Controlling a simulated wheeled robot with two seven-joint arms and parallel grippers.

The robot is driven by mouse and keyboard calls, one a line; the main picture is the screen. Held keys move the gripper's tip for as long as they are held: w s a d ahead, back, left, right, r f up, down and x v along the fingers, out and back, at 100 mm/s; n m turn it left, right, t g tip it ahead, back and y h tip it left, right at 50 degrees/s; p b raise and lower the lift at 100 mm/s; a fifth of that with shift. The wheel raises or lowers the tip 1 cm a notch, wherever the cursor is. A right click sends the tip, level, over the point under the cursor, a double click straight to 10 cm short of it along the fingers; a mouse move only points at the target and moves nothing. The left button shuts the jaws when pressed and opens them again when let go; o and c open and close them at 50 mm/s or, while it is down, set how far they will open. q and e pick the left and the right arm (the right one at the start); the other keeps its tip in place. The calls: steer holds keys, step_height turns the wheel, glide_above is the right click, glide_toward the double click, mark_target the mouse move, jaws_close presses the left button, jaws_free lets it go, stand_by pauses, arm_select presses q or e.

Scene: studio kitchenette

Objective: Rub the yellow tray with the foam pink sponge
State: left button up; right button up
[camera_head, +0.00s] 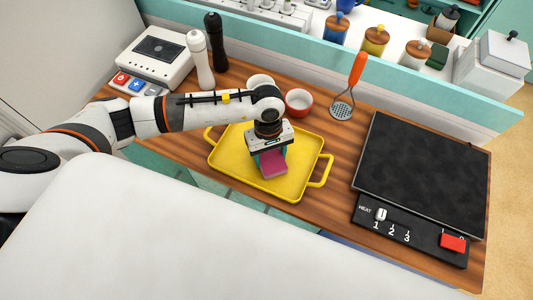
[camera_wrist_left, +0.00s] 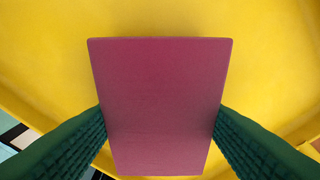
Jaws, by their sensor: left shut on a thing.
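The yellow tray (camera_head: 232,156) lies on the wooden counter, with a handle at its left and right ends. My left gripper (camera_head: 270,156) is over the middle of the tray and is shut on the pink sponge (camera_head: 273,165). In the left wrist view the sponge (camera_wrist_left: 160,105) sits between the two green fingers (camera_wrist_left: 160,130), with the yellow tray (camera_wrist_left: 270,60) filling the background. The sponge is at or just above the tray floor; I cannot tell whether it touches. My right gripper is not in view.
A black hotplate (camera_head: 425,170) stands on the right of the counter. Behind the tray are a red bowl (camera_head: 299,103) and an orange-handled masher (camera_head: 350,85). White (camera_head: 200,60) and black (camera_head: 216,42) mills and a scale (camera_head: 154,55) stand at the back left.

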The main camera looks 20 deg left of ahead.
mark_target(279, 159)
arm_select(q)
steer(key=shift+d+r, duration=0.1)
steer(key=shift+d, duration=1.2)
steer(key=shift+r, duration=0.15)
steer(key=shift+r+p, duration=1.3)
steer(key=shift+r, duration=1.6)
steer(key=shift+r+p, duration=0.45)
steer(key=shift+r, duration=1.1)
